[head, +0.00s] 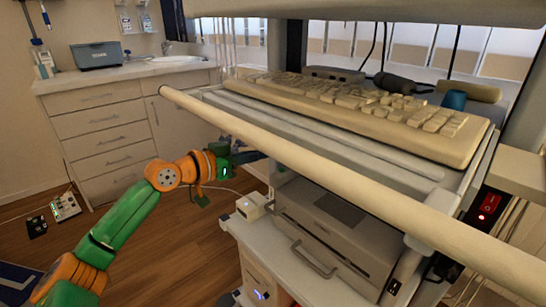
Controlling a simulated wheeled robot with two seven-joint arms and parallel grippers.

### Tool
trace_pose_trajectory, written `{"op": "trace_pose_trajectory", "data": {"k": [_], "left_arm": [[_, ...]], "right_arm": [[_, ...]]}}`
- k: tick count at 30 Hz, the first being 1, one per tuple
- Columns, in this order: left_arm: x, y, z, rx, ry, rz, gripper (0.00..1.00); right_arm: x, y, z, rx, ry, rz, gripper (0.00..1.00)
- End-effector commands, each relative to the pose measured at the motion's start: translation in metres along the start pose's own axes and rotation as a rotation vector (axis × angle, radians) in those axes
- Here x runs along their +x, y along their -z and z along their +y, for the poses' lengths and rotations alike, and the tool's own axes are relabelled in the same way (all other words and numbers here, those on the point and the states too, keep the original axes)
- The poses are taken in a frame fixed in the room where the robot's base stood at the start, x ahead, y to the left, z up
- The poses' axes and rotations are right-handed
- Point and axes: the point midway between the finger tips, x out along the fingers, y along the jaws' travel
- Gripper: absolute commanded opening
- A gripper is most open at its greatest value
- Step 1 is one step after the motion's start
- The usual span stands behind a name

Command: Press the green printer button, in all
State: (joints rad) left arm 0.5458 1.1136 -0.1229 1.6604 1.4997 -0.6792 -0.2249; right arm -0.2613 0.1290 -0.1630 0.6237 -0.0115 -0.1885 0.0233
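A grey, boxy printer-like machine (335,228) with a front handle sits on the shelf under the keyboard. A small dark panel with pale marks (394,287) is at its lower right front corner. I cannot make out a green button on it. My green and orange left arm comes in from the left. My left gripper (250,158) is dark and small, left of and above the machine, apart from its front in the picture. The pale bar and shelf edge partly hide its tips, so its opening is unclear. My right gripper is not in view.
A long pale bar (330,188) crosses in front of the keyboard (370,108) and above the machine. A small white box (251,206) stands at the machine's left. A red lit switch (488,207) is at right. Wooden floor (170,250) at left is mostly clear.

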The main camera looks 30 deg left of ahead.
Motion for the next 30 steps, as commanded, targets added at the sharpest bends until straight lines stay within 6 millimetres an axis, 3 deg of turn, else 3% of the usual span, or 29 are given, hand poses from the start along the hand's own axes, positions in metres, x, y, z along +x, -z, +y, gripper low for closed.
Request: {"op": "trace_pose_trajectory", "data": {"k": [6, 7, 12, 27, 30], "left_arm": [[0.047, 0.002, 0.001, -0.005, -0.002, 0.002, 0.00], [0.050, -0.007, 0.000, -0.002, -0.001, -0.003, 0.00], [0.054, -0.034, -0.001, -0.002, 0.001, -0.004, 0.00], [0.057, -0.045, -0.001, -0.002, 0.001, -0.002, 0.00], [0.059, -0.057, -0.001, -0.003, 0.001, -0.001, 0.00]], "right_arm": [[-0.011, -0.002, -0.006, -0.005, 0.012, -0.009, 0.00], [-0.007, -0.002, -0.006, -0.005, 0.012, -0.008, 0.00], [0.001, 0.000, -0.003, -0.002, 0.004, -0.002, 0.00], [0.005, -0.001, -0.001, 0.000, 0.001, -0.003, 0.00], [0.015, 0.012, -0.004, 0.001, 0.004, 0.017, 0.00]]}}
